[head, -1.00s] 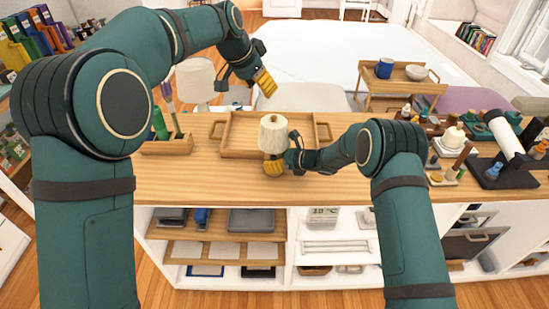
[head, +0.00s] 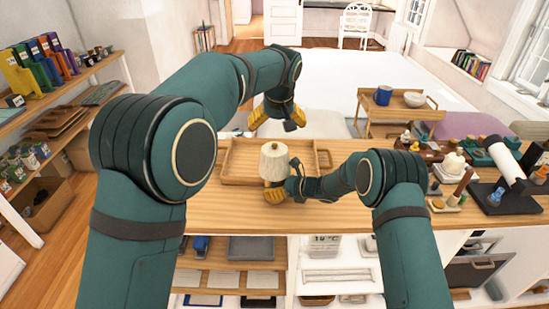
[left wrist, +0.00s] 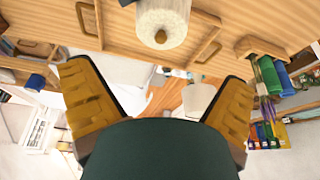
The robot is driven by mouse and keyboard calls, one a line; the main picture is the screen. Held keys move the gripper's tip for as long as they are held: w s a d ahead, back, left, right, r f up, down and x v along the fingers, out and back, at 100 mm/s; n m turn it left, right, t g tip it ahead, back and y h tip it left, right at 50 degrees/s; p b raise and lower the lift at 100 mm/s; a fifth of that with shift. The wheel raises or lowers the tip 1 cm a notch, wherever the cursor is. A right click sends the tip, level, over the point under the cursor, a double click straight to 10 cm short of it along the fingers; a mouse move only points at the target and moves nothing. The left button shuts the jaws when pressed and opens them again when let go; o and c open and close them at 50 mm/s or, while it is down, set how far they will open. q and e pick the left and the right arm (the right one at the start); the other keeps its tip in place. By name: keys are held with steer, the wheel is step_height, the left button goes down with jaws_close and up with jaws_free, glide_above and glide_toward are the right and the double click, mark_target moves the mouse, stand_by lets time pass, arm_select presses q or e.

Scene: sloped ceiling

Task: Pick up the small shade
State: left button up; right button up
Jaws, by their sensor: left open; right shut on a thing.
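The small shade (head: 274,161) is cream, with a small knob on top. It sits upright on a small lamp over the counter, and also shows at the top of the left wrist view (left wrist: 162,22). My right gripper (head: 275,194) is shut on the small lamp just below the shade; the gripped part is mostly hidden. My left gripper (head: 277,118) is open and empty, above and behind the shade in the head view. In the left wrist view its yellow fingers (left wrist: 153,70) are spread apart, with the shade beyond them.
A wooden tray (head: 229,160) lies on the counter (head: 350,214) behind the shade. Tools and small bottles crowd the counter's right end, near a white roll (head: 505,163). A trolley (head: 400,113) with a blue mug (head: 383,96) and bowl (head: 414,99) stands behind.

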mark_target(275, 145)
arm_select(q)
steer(key=shift+n, duration=0.4)
steer(key=x, duration=0.6)
steer(key=shift+w+f, duration=0.15)
steer(key=shift+f, duration=0.15)
steer(key=shift+s+x, duration=0.1)
steer(key=shift+x, duration=1.25)
steer(key=shift+s+x, duration=0.15)
steer(key=shift+x, duration=1.25)
steer(key=shift+a, duration=0.1)
steer(key=c, duration=0.8)
